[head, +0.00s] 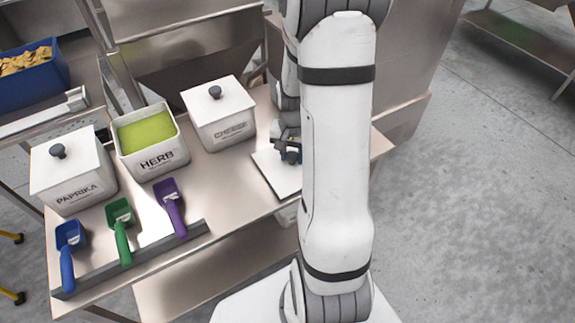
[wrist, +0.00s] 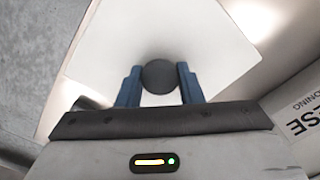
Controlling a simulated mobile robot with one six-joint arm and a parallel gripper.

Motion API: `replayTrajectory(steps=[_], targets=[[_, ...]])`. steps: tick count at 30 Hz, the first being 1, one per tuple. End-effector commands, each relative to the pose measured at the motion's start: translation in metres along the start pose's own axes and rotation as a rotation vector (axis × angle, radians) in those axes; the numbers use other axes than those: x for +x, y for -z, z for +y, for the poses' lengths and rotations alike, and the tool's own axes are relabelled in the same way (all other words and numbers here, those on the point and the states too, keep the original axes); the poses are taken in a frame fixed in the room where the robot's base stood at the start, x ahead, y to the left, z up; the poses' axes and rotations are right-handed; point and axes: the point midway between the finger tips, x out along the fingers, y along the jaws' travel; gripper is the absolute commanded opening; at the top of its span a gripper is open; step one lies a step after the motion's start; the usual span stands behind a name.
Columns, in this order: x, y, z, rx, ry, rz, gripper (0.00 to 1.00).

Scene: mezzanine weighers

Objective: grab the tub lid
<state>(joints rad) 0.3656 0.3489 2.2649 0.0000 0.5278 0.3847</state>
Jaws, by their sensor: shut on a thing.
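The tub lid (head: 277,177) is a white square plate with a dark round knob (wrist: 159,76). In the head view it is at the right part of the steel table, beside the cheese tub and partly behind my arm. My gripper (head: 289,152) is over it, shut on the knob. In the wrist view the two blue fingers hold the knob from both sides, and the white lid (wrist: 150,30) spreads out beyond them. I cannot tell whether the lid rests on the table or is slightly above it. The herb tub (head: 155,160) stands open, showing green contents.
The lidded cheese tub (head: 222,130) is left of my gripper, and the lidded paprika tub (head: 75,190) is at the far left. Blue (head: 68,250), green (head: 121,230) and purple (head: 172,208) scoops lie along the front rack. A blue bin (head: 35,80) stands behind left.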

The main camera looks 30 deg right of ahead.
Motion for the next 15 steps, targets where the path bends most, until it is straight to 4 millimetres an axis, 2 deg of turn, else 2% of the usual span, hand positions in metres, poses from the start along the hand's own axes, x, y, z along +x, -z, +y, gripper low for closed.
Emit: replayTrajectory(steps=[3, 15], targets=[[-0.0002, 0.0002, 0.0001, 0.000, 0.000, 0.000, 0.09], [-0.0059, -0.0025, 0.0002, 0.000, 0.001, 0.002, 0.09]])
